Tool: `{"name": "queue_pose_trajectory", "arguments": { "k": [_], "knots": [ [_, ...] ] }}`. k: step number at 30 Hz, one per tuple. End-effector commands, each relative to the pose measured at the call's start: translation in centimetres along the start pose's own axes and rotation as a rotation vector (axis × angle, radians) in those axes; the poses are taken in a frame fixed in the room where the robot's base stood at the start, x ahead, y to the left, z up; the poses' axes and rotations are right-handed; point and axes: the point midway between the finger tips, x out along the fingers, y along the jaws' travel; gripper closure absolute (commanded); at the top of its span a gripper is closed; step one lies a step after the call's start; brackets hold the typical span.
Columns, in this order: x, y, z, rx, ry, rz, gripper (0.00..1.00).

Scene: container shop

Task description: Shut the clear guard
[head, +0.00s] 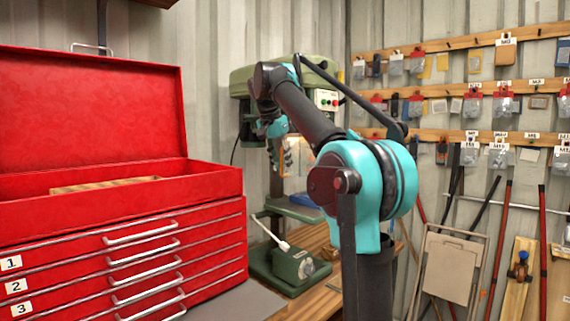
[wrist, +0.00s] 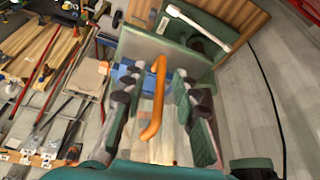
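The clear guard (head: 297,158) is at the front of the green drill press, partly hidden behind my arm in the head view. Its see-through panel (wrist: 137,45) also shows in the wrist view, with an orange bar handle (wrist: 152,118) on it. My gripper (wrist: 156,78) is open, with one finger on each side of the handle. Gaps show between the handle and both fingers. In the head view my gripper (head: 275,135) is small and mostly hidden against the press. How far the guard is swung cannot be told clearly.
The green drill press (head: 240,80) stands on a wooden bench behind my arm. Hanging parts line the right wall.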

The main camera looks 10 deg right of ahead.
Motion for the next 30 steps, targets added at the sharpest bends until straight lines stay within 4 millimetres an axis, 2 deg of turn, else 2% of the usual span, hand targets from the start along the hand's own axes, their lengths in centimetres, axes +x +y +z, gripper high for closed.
{"name": "queue_pose_trajectory", "arguments": {
  "k": [4,12,30],
  "knots": [
    [-0.02,0.01,-0.01,0.000,0.000,0.000,0.71],
    [-0.03,0.04,-0.02,0.000,0.000,0.000,1.00],
    [-0.02,0.60,-0.12,-0.025,0.000,-0.010,1.00]
  ]
}}
